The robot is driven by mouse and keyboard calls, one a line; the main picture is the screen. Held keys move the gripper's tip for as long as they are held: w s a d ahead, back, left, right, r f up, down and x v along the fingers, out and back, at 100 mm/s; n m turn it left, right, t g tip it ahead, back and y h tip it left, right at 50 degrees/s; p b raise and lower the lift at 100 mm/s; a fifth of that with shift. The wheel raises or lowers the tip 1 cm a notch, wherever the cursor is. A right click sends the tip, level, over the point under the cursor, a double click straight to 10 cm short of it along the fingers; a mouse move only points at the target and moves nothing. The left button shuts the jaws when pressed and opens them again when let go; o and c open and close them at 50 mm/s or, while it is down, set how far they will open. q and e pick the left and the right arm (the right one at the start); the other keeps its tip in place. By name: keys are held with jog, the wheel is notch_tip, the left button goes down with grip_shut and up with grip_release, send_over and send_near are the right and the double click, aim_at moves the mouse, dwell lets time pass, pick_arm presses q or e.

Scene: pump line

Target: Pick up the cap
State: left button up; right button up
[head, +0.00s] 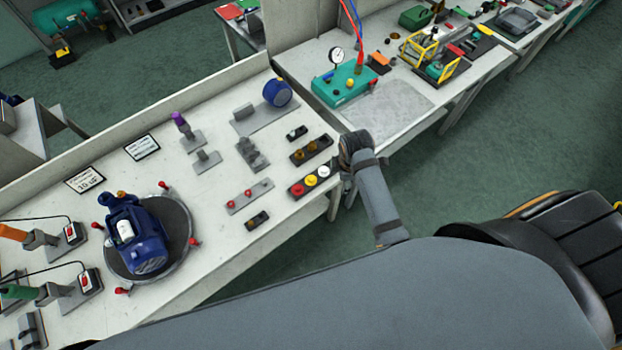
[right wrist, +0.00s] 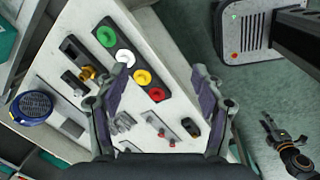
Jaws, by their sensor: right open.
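Several coloured caps sit in a row on a dark strip (right wrist: 133,69) on the white bench. In the right wrist view these are a green cap (right wrist: 106,36), a white cap (right wrist: 125,57), a yellow cap (right wrist: 142,77) and a red cap (right wrist: 157,94). The head view shows the red (head: 298,190), yellow (head: 311,180) and white (head: 323,171) ones; the green one is hidden by my right arm. My right gripper (right wrist: 158,72) is open and empty, its fingers on either side of the yellow and red caps in the picture. Its height above them is unclear. My left gripper is not seen.
A blue pump (head: 138,240) stands on a round plate at the left. Small fixtures and a blue ribbed cover (head: 278,92) share the bench (head: 205,120). A green unit (head: 343,84) stands on the neighbouring table. Open floor (head: 470,165) lies right of the bench.

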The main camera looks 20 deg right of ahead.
jog(key=w+a+f+n, duration=0.2)
jog(key=w+a+n, duration=0.1)
jog(key=w+n, duration=0.3)
jog(key=n+g, duration=0.2)
jog(key=n, duration=0.7)
send_over(311, 179)
jog(key=shift+y, duration=0.3)
notch_tip(311, 179, down, 6)
jog(key=shift+r, duration=0.15)
notch_tip(311, 179, down, 6)
jog(key=b, duration=0.6)
jog(key=shift+w+r+b, duration=0.1)
jog(key=shift+r+b, duration=0.15)
jog(key=shift+b, duration=0.05)
jog(key=shift+r, duration=0.2)
jog(key=shift+c, duration=0.3)
jog(key=c, duration=1.3)
